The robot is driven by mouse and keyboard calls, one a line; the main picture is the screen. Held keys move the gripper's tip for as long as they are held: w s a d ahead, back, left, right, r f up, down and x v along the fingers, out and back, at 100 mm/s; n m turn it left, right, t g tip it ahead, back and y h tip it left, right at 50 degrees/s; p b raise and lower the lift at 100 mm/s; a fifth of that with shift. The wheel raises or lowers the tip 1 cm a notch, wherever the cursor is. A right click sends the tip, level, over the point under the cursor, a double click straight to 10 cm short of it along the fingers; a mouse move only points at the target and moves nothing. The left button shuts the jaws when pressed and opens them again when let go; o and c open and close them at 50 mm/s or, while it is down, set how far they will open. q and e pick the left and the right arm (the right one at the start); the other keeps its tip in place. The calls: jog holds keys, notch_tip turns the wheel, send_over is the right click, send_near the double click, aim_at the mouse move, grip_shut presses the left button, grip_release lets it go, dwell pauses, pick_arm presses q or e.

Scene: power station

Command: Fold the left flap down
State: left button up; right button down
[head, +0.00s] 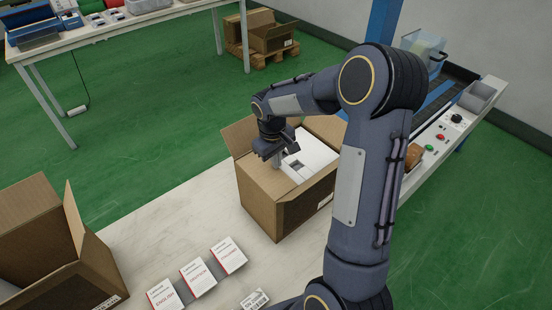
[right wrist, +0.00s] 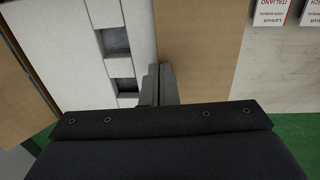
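An open cardboard box (head: 262,200) stands on the pale table, with a white insert (head: 318,158) inside. The insert has dark square recesses and shows in the right wrist view (right wrist: 68,35). One flap (head: 240,136) stands up at the box's far left corner. A brown panel (right wrist: 200,45), apparently the near left flap, lies about level beside the insert. My right gripper (head: 277,158) points down over the border between panel and insert. Its fingers (right wrist: 160,85) are together with nothing visible between them. Contact with the panel is unclear. My left gripper is not in view.
Several red-and-white booklets (head: 198,277) lie on the table (head: 180,215) near the front. Another open box (head: 60,245) stands at the left. A conveyor (head: 440,100) and a control panel with buttons (head: 440,136) are at the right.

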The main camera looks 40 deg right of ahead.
aim_at(272, 169)
jog(key=shift+a, duration=0.1)
dwell(0.3)
jog(key=shift+s+a, duration=0.1)
jog(key=shift+a, duration=0.65)
notch_tip(272, 169, up, 4)
jog(key=p, duration=0.3)
jog(key=shift+d, duration=0.1)
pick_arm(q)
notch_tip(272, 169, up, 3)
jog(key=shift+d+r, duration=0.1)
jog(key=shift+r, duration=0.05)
pick_arm(e)
notch_tip(272, 169, up, 10)
pick_arm(q)
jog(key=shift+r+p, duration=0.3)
jog(key=shift+p, duration=0.15)
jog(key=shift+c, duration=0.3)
pick_arm(e)
jog(key=s+a+m+t+y, duration=0.1)
jog(key=s+a, duration=0.3)
jog(key=s, duration=0.3)
jog(key=s+a+r+t+y, duration=0.1)
jog(key=s+a, duration=0.3)
jog(key=s, duration=0.4)
jog(key=s+a+m+t+y, duration=0.1)
jog(key=s+a+t+y, duration=0.1)
jog(key=s, duration=0.5)
jog(key=shift+s+a+r+m+t+y, duration=0.35)
jog(key=shift+a+t, duration=0.35)
jog(key=shift+a, duration=0.55)
